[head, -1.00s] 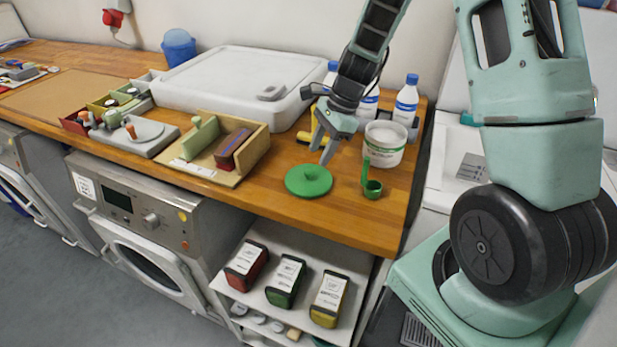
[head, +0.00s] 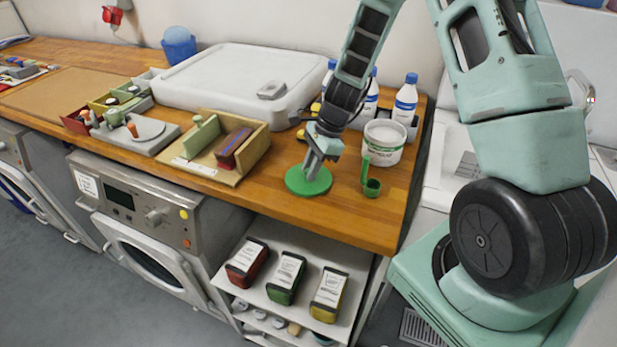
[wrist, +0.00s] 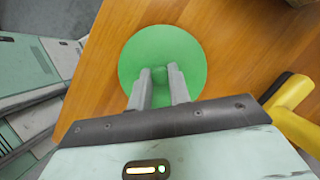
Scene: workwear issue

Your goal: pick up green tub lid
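The green tub lid (head: 298,184) is a flat round disc with a small raised knob, lying on the wooden worktop near its front edge. It also shows in the wrist view (wrist: 195,47), with the knob (wrist: 160,75) at its middle. My gripper (head: 310,172) is over the lid, pointing down. In the wrist view my gripper (wrist: 160,80) has its two fingers apart, one on each side of the knob. I cannot tell whether the fingers touch the knob.
A white tub (head: 383,143) and a green scoop (head: 371,185) stand right of the lid. White bottles (head: 404,104) are behind. A wooden holder (head: 218,152) is to the left. A yellow object (wrist: 292,115) lies right of my gripper in the wrist view.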

